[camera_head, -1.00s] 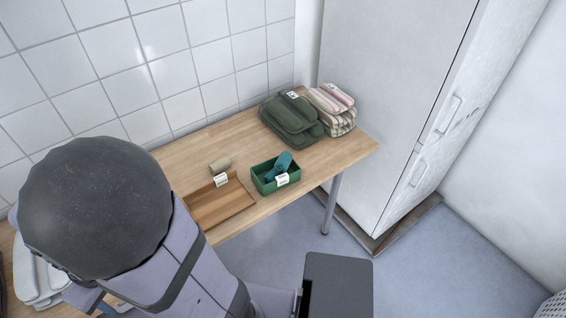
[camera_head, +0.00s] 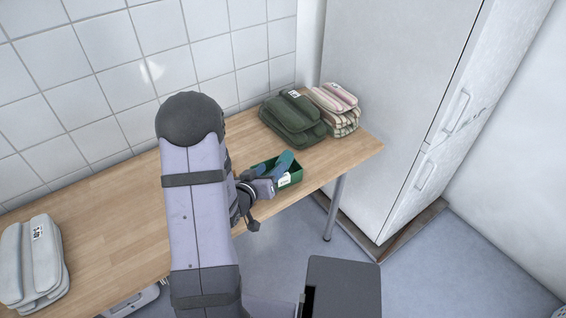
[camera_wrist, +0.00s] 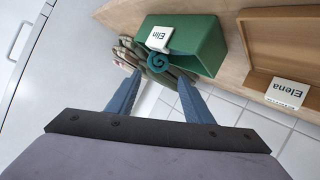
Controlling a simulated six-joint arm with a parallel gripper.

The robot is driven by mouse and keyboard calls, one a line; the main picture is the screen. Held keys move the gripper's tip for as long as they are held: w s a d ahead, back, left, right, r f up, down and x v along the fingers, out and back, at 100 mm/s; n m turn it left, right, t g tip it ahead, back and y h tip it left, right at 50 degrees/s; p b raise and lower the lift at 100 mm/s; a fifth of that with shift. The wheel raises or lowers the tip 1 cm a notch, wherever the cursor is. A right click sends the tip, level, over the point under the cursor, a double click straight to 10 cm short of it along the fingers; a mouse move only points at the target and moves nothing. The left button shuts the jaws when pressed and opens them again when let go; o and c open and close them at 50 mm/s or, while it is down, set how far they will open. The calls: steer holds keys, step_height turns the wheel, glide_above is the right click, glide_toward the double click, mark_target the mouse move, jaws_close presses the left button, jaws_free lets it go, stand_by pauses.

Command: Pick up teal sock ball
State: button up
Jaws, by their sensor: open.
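The teal sock ball (camera_wrist: 158,63) shows its rolled spiral end in the wrist view, at the green bin (camera_wrist: 205,45) with the "Elin" label. In the head view the bin (camera_head: 296,170) stands near the table's front edge, with teal (camera_head: 285,160) rising above its rim, partly hidden by my gripper. My gripper (camera_wrist: 160,75) is open, its two blue fingers apart and pointing toward the sock ball, which appears between the fingertips. I cannot tell whether they touch it. In the head view my gripper (camera_head: 272,176) is at the bin's left side.
A wooden tray (camera_wrist: 254,55) labelled "Elena" is beside the bin. Dark green folded cloth (camera_head: 292,118) and striped folded cloth (camera_head: 335,108) lie behind the bin. Grey folded cloth (camera_head: 32,262) lies at far left. A white cabinet (camera_head: 385,90) stands right of the table (camera_head: 110,215).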

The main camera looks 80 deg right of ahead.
mark_target(279, 162)
steer(key=shift+s+d+g, duration=0.1)
steer(key=shift+s+g, duration=0.2)
steer(key=shift+s, duration=0.05)
steer(key=shift+s+d+f, duration=0.1)
steer(key=shift+d, duration=0.4)
steer(key=shift+f+p+x, duration=0.1)
steer(key=shift+p+x, duration=0.35)
steer(key=shift+x, duration=1.1)
steer(key=shift+f+p+x, duration=0.15)
steer(key=shift+p+x, duration=0.25)
steer(key=shift+x, duration=1.1)
steer(key=c, duration=0.9)
steer(key=shift+r, duration=0.15)
steer(key=shift+a+r, duration=0.1)
steer(key=shift+r, duration=4.75)
